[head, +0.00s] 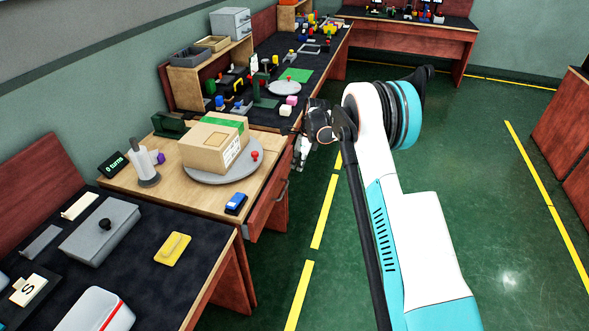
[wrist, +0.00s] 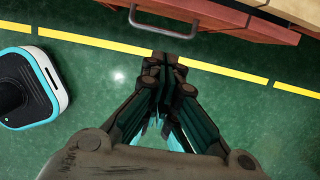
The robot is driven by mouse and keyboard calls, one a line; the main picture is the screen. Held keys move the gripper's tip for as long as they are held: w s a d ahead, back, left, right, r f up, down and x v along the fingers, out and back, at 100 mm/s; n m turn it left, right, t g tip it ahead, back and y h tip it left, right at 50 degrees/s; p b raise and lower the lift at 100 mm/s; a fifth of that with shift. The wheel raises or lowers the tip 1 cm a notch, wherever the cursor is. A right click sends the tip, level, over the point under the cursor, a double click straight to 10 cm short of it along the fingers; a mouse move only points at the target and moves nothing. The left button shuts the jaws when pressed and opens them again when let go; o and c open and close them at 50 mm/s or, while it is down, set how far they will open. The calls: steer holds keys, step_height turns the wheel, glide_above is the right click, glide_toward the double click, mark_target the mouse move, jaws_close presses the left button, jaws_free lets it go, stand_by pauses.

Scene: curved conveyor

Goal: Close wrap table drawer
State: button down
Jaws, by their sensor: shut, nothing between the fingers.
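The wrap table (head: 120,181) has a light wooden top and a dark red drawer (head: 262,213) on its aisle side. The drawer front seems to stand out a little from the table; how far is hard to tell. Its grey bar handle (head: 282,190) faces the aisle and also shows at the top of the wrist view (wrist: 161,34). My gripper (head: 302,158) is in the aisle beside the drawer front. In the wrist view my gripper (wrist: 168,62) has its fingers together, empty, with the tips close to the handle. Contact cannot be told.
A cardboard box (head: 209,147) sits on a grey turntable (head: 252,168), with a blue item (head: 236,203) near the table edge. Dark-topped benches adjoin both ends. The green aisle floor (head: 480,180) is open. A white and teal unit (wrist: 30,88) stands left in the wrist view.

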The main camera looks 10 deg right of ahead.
steer(key=s+a+y, duration=0.1)
steer(key=s+a, duration=0.3)
steer(key=s, duration=0.5)
steer(key=s+a, duration=0.4)
steer(key=s, duration=0.6)
steer(key=w+a+f+b, duration=0.4)
steer(key=a+f+b, duration=0.2)
steer(key=f, duration=0.3)
steer(key=shift+a+t, duration=0.4)
steer(key=shift+a, duration=0.05)
